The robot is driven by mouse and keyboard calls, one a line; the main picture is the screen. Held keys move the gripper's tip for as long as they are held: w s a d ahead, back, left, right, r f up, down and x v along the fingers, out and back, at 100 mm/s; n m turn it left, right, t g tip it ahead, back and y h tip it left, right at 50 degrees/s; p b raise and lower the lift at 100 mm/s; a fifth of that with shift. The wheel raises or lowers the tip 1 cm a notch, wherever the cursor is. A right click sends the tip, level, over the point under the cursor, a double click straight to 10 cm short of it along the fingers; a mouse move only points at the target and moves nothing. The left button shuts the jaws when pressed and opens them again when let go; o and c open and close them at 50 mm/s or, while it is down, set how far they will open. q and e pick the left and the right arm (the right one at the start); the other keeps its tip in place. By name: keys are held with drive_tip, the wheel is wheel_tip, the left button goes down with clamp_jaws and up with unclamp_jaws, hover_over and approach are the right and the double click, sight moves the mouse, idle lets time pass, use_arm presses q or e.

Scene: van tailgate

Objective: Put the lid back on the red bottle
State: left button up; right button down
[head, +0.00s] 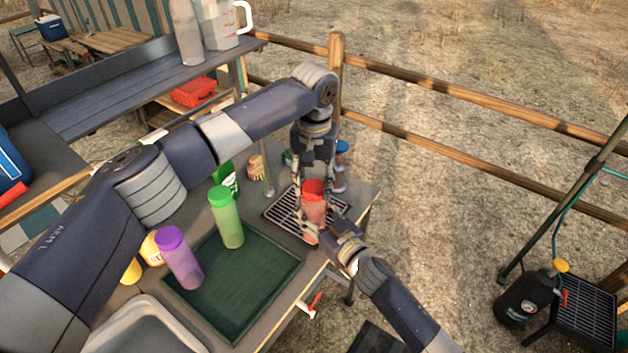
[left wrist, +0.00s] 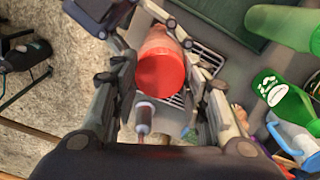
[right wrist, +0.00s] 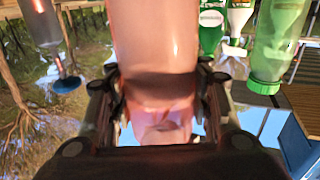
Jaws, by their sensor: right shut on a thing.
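The red bottle (head: 313,212) is upright at the drying rack (head: 278,213), with its red lid (head: 313,187) at the top. My right gripper (head: 335,238) is shut on the bottle's body from the lower right. The pinkish body (right wrist: 155,45) fills the middle of the right wrist view, between the fingers. My left gripper (head: 305,185) comes down from above with its fingers spread on either side of the lid. In the left wrist view the lid's round top (left wrist: 161,84) shows between the open fingers. Whether the lid is fully seated is hidden.
A green bottle (head: 227,217) and a purple-lidded bottle (head: 180,258) stand at the dark green tray (head: 250,308). A green-and-white container (head: 225,178) and a blue-topped item (head: 342,147) are behind. A sink basin (head: 140,325) is at the front left.

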use_arm(q)
drive_tip(key=c, duration=0.3)
use_arm(e)
drive_tip(key=shift+f, duration=0.1)
use_arm(q)
drive_tip(key=m, duration=0.4)
drive_tip(key=shift+d+m, duration=0.1)
drive_tip(key=shift+m, duration=0.3)
drive_tip(key=m, duration=0.3)
drive_tip(key=shift+m, duration=0.4)
drive_tip(key=o, duration=1.2)
drive_tip(key=shift+o, duration=0.2)
wheel_tip(320, 180, up, 12)
